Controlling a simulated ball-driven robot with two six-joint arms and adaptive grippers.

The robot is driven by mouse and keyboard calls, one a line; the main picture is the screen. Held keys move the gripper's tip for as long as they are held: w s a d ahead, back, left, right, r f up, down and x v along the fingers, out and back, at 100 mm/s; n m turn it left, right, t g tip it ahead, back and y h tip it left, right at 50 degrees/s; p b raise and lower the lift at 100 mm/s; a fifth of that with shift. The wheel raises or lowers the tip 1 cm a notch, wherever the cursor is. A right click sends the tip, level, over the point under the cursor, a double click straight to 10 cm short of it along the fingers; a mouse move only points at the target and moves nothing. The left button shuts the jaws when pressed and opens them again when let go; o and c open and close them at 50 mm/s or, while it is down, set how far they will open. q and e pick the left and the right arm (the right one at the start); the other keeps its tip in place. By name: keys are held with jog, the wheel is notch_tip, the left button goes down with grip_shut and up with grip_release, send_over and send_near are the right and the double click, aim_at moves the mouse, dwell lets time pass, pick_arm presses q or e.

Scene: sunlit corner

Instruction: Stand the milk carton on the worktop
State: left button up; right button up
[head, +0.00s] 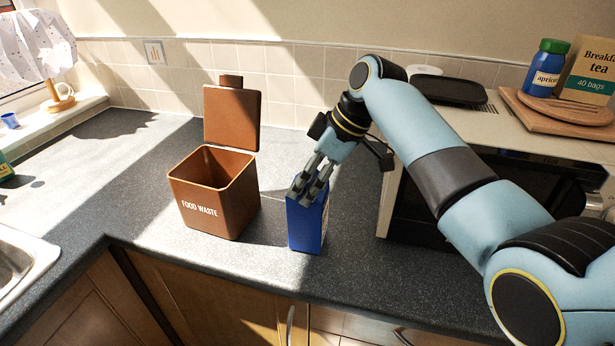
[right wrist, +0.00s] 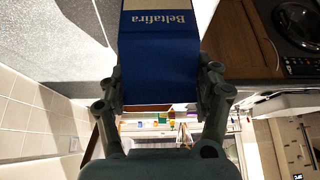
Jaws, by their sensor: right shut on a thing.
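The blue milk carton (head: 308,228) is upright at the front part of the dark worktop (head: 345,270), right of the brown bin. My right gripper (head: 312,182) comes down from above and is shut on its top. I cannot tell whether the carton's base touches the worktop. In the right wrist view the carton (right wrist: 158,62) is between the two fingers (right wrist: 162,90), with a white band and the name "Beltafira" on it. My left gripper is not in view.
An open brown food waste bin (head: 213,195) stands just left of the carton. A microwave (head: 420,205) is to the right, with a board, a jar (head: 546,70) and a tea box on top. A sink (head: 20,265) is at the far left. The worktop between sink and bin is clear.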

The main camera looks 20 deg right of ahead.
jog(key=shift+f, duration=0.1)
jog(key=o, duration=1.7)
jog(key=shift+f, duration=0.15)
jog(key=shift+o, duration=0.2)
jog(key=b+v, duration=0.1)
jog(key=v, duration=1.1)
jog(key=shift+b, duration=0.3)
